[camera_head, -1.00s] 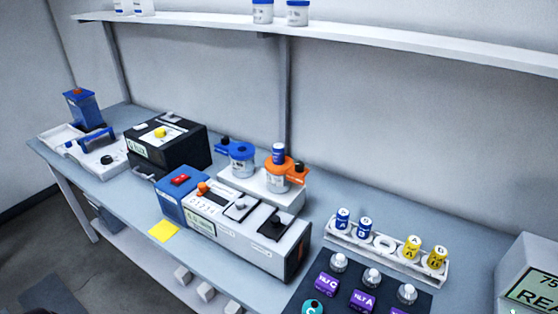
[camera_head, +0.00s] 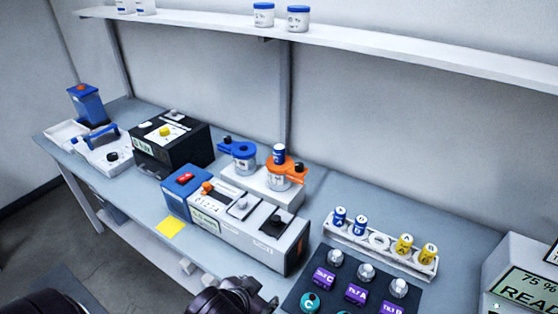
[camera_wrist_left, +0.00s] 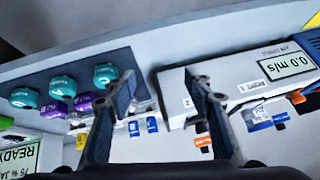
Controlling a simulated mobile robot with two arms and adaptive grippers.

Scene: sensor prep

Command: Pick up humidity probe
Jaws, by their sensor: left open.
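No part in view is plainly marked as the humidity probe, so I cannot tell which one it is. Sensor parts stand in rows on a dark mat (camera_head: 299,290): silver-domed ones (camera_head: 366,271), purple lettered ones (camera_head: 355,293) and teal-capped ones (camera_head: 309,302). Teal caps also show in the left wrist view (camera_wrist_left: 63,87). My left gripper (camera_wrist_left: 163,90) is open and empty, above the bench between the mat and the long grey instrument (camera_wrist_left: 178,96). In the head view only my dark left arm shows, at the bottom edge. My right gripper is out of view.
A white rack (camera_head: 331,231) holds blue and yellow cylinders behind the mat. A display box (camera_head: 525,285) reading 75 % stands at right. The long instrument (camera_head: 261,247) and a black box (camera_head: 170,147) fill the left bench. A shelf (camera_head: 400,50) runs above.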

